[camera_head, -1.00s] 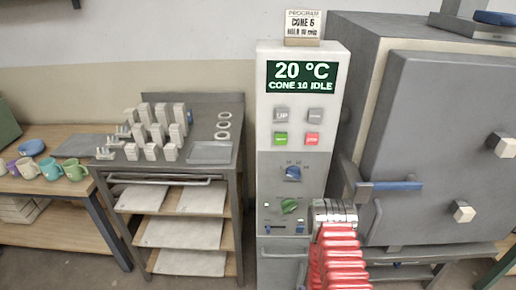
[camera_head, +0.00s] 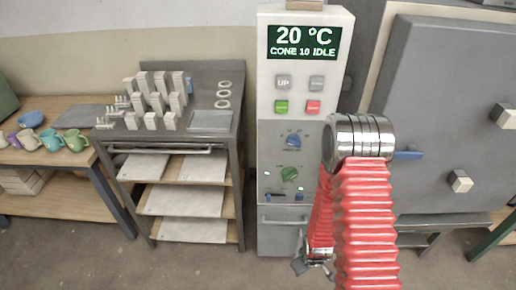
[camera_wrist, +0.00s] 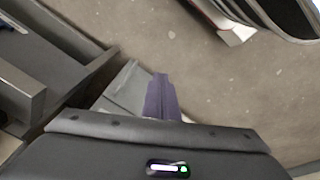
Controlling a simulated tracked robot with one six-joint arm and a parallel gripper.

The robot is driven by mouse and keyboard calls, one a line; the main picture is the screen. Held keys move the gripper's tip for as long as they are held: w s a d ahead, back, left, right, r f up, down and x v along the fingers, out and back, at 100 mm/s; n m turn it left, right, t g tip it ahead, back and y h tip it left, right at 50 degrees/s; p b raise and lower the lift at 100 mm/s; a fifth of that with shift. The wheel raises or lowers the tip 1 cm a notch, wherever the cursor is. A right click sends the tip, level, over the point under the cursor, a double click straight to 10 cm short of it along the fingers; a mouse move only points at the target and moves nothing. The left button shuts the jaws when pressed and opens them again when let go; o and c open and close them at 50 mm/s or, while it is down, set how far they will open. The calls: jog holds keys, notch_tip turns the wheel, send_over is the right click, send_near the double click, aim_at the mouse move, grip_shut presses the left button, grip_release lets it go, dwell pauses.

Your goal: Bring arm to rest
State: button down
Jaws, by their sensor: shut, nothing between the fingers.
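My gripper (camera_head: 301,266) hangs low at the end of my folded red arm, in front of the grey control cabinet's lower part and over the floor. In the wrist view the dark fingers of my gripper (camera_wrist: 161,96) are together, with nothing held between them. Part of the gripper is hidden behind my arm in the head view.
The control cabinet (camera_head: 283,238) and the kiln (camera_head: 440,110) stand close ahead. A steel cart (camera_head: 238,150) with shelves and small blocks is to the left, beside a wooden bench (camera_head: 60,165) with mugs. Concrete floor (camera_wrist: 190,50) is clear below.

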jog(key=s+r+m+t, duration=0.1)
jog(key=s+r, duration=0.3)
jog(key=r, duration=1.2)
jog(key=s+a+r+m+t, duration=0.1)
jog(key=s+r+m, duration=0.2)
jog(key=r, duration=1.4)
jog(key=s+r+m+t, duration=0.1)
jog(key=s+r, duration=0.4)
jog(key=r, duration=1.2)
jog(key=shift+s+a+r+m, duration=0.15)
jog(key=shift+s+a+m, duration=0.1)
jog(key=shift+m, duration=0.25)
